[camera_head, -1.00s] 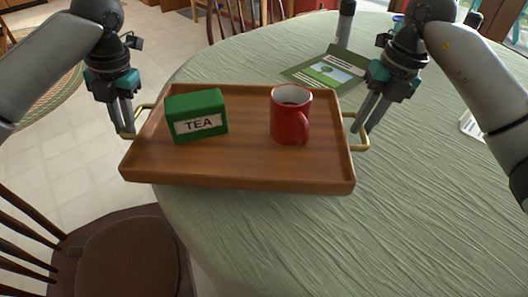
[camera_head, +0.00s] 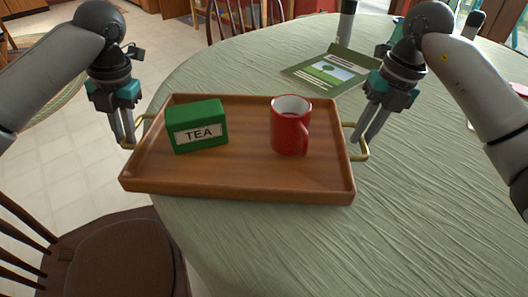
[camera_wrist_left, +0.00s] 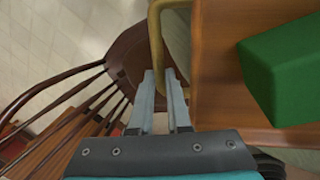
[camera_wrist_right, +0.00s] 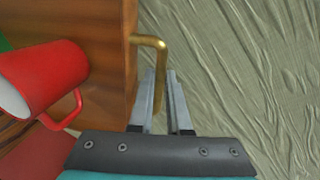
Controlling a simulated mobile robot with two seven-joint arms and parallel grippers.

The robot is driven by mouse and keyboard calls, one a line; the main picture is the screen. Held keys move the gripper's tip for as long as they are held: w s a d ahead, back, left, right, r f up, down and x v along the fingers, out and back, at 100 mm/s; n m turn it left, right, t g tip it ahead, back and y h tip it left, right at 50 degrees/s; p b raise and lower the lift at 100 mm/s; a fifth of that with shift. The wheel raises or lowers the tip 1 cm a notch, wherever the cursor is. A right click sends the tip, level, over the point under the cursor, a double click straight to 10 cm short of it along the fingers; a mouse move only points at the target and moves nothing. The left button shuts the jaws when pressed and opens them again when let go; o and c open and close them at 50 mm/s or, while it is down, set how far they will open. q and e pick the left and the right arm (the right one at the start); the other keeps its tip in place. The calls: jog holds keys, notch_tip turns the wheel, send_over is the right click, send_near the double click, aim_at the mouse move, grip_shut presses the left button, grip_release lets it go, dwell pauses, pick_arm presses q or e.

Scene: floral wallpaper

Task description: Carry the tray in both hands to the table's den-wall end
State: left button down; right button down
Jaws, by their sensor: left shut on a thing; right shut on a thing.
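The wooden tray (camera_head: 240,178) hangs between my two grippers at the table's left edge, its left part out past the cloth. A green tea box (camera_head: 197,126) stands on its left half and a red mug (camera_head: 290,125) stands upright on its right half. My left gripper (camera_head: 127,142) is shut on the left brass handle (camera_wrist_left: 156,40). My right gripper (camera_head: 362,140) is shut on the right brass handle (camera_wrist_right: 160,62). The box also shows in the left wrist view (camera_wrist_left: 285,68), the mug in the right wrist view (camera_wrist_right: 45,78). The gap under the tray is hidden.
The round table (camera_head: 420,210) has a green cloth, clear on the right and front. A green leaflet (camera_head: 332,70) lies behind the tray, with a dark-topped cylinder (camera_head: 347,22) beyond. A brown chair (camera_head: 115,255) stands at lower left, close to the table.

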pick_arm(q)
jog(key=shift+f+b, duration=0.3)
jog(key=shift+f, duration=0.1)
pick_arm(e)
jog(key=shift+f, duration=0.4)
pick_arm(q)
jog(key=c, duration=0.9)
grip_release()
pick_arm(e)
jog(key=c, duration=0.9)
grip_release()
pick_arm(q)
jog(key=shift+o, duration=0.2)
pick_arm(e)
jog(key=shift+o, duration=0.2)
pick_arm(q)
jog(key=shift+r, duration=0.1)
notch_tip(320, 180, up, 12)
jog(key=d, duration=0.2)
jog(key=shift+d+f, duration=0.15)
jog(key=shift+f, duration=0.05)
pick_arm(e)
notch_tip(320, 180, up, 12)
jog(key=d, duration=0.2)
jog(key=shift+d, duration=0.15)
pick_arm(q)
jog(key=shift+s, duration=0.1)
pick_arm(e)
jog(key=shift+s+f, duration=0.1)
